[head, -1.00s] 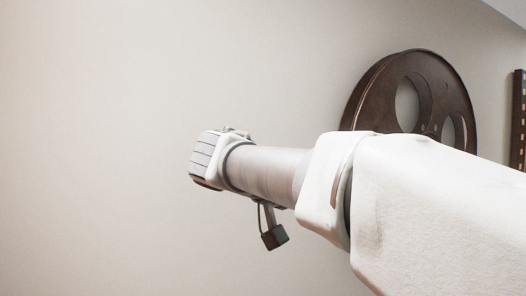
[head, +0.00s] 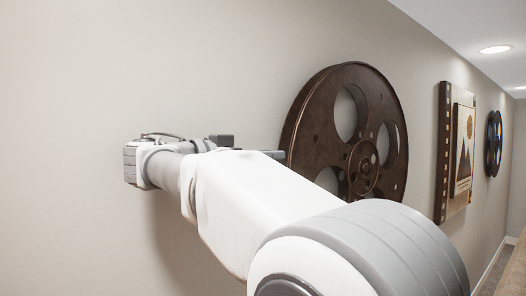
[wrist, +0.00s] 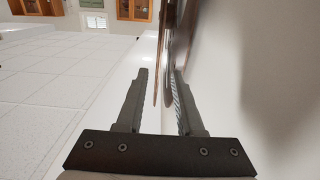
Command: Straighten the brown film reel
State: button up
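The brown film reel (head: 374,160) is a large round disc with several holes, mounted on the pale wall. In the head view my arm covers its lower left part. My gripper (head: 272,154) is at the reel's left rim, with a finger showing beside it. In the wrist view the reel (wrist: 167,60) shows nearly edge-on, its rim between the fingertips of my gripper (wrist: 161,74). The fingers are apart, with visible gaps beside the rim. I cannot tell whether either finger touches it. The reel's exact tilt is hard to judge at this angle.
A film-strip wall piece with a mountain poster (head: 462,150) hangs to the right of the reel, and a dark second reel (head: 493,143) hangs farther along. The wall runs close beside the right finger. Open pale tiled surface (wrist: 60,85) lies left in the wrist view.

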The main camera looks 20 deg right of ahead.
aim_at(294, 162)
jog(key=p+x, duration=0.1)
jog(key=x, duration=0.7)
jog(key=shift+c, duration=0.3)
grip_shut()
dwell(1.0)
